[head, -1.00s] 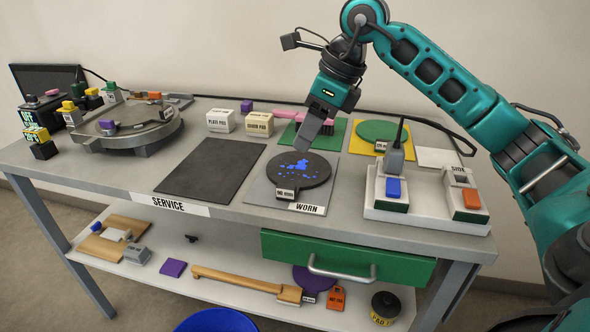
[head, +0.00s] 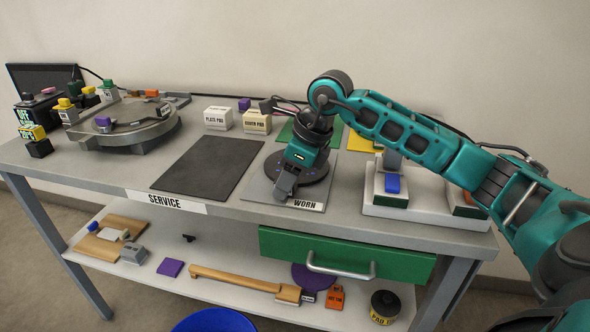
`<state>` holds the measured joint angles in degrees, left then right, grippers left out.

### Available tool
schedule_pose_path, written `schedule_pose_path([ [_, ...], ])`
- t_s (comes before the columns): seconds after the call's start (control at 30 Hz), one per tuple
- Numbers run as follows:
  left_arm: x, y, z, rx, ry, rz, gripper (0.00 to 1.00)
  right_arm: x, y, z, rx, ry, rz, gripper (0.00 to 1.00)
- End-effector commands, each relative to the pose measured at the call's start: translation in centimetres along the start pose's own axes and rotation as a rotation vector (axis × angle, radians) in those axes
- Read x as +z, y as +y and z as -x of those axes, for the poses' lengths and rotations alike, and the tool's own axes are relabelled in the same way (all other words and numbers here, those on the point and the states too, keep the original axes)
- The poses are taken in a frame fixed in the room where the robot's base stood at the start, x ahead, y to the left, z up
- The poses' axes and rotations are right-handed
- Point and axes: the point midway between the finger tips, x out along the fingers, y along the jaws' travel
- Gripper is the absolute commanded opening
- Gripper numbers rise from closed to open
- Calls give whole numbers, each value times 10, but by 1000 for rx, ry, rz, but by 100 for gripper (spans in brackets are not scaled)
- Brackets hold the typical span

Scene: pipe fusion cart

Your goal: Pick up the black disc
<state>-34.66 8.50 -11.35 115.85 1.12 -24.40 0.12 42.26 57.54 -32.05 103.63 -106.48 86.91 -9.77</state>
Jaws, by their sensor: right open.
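The black disc (head: 313,178) lies on the grey square marked WORN (head: 257,190) on the cart top. The gripper is open and points down at the near-left edge of the disc, where the disc's small tag was visible. I cannot see whether the fingers touch the disc or the tag. My left gripper is not in view.
A dark mat (head: 208,168) lies left of the disc. A round grey machine (head: 125,124) stands at the far left. A white switch box (head: 420,205) stands to the right, under my arm. A green drawer (head: 345,253) and a lower shelf with tools are below.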

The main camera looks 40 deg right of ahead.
Motion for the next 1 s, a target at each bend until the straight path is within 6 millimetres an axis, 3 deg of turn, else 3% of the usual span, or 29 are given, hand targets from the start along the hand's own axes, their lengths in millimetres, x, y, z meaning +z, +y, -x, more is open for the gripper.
schedule_pose_path([
  [0.2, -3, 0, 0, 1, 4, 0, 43, 0, 0, 0, -1, -1, 0, 44],
  [0.67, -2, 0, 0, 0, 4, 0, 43, 0, 0, 0, -1, -1, -1, 0],
  [1.0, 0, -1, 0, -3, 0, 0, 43, 1, -1, 1, -3, -4, 0, 0],
])
